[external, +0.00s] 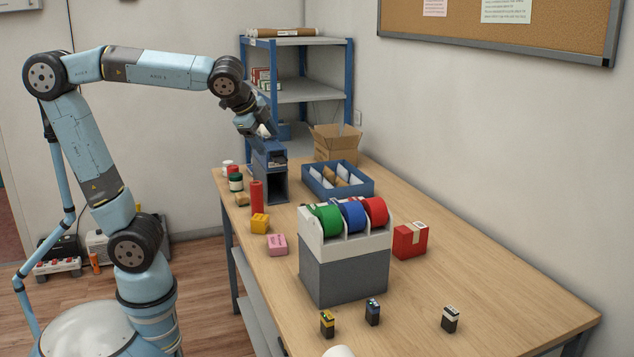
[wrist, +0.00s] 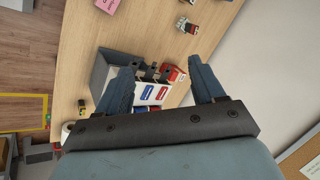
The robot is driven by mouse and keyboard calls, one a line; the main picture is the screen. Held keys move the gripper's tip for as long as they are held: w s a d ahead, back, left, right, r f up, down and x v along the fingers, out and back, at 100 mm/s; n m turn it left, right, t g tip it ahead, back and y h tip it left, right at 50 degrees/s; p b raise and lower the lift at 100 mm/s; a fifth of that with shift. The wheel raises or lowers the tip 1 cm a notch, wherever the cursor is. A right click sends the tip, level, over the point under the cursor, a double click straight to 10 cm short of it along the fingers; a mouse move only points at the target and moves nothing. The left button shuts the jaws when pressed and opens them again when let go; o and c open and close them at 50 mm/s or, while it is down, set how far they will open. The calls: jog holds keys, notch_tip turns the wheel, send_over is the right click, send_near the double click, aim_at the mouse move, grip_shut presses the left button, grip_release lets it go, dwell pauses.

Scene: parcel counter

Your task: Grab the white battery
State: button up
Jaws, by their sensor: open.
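The white battery (external: 450,319) is a small dark block with a white top, upright on the near right part of the table in the external view. I cannot make it out in the wrist view. My gripper (external: 266,131) is far from it, high at the far left, over the blue-grey bin (external: 271,175). The wrist view shows my gripper (wrist: 162,62) with its two fingers apart and nothing held between them.
A yellow-topped battery (external: 327,323) and a blue-grey-topped battery (external: 373,311) stand left of the white one. A tall tape dispenser (external: 345,275) stands between my gripper and the batteries. A red parcel (external: 410,241) sits beside it.

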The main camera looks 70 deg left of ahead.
jog(key=w+d+m+t+y, duration=0.1)
jog(key=w+d+m+t, duration=0.2)
jog(key=w+d+m, duration=1.3)
jog(key=w+d+f+m+t+h, duration=0.1)
jog(key=w+d+f+m+t, duration=0.15)
jog(key=d, duration=0.85)
jog(key=w+d+f+m+t, duration=0.1)
jog(key=d+m, duration=0.3)
jog(key=d, duration=0.6)
jog(key=w+d+f+m+t+h, duration=0.1)
jog(key=d+m, duration=0.2)
jog(key=d, duration=0.8)
send_near(448, 318)
jog(key=shift+s+r+n, duration=0.2)
jog(key=shift+s+n, duration=0.05)
jog(key=shift+n, duration=0.1)
jog(key=shift+w+f, duration=0.2)
jog(key=shift+w, duration=0.05)
jog(key=x, duration=0.8)
jog(key=shift+x, duration=2.6)
jog(key=shift+a, duration=0.1)
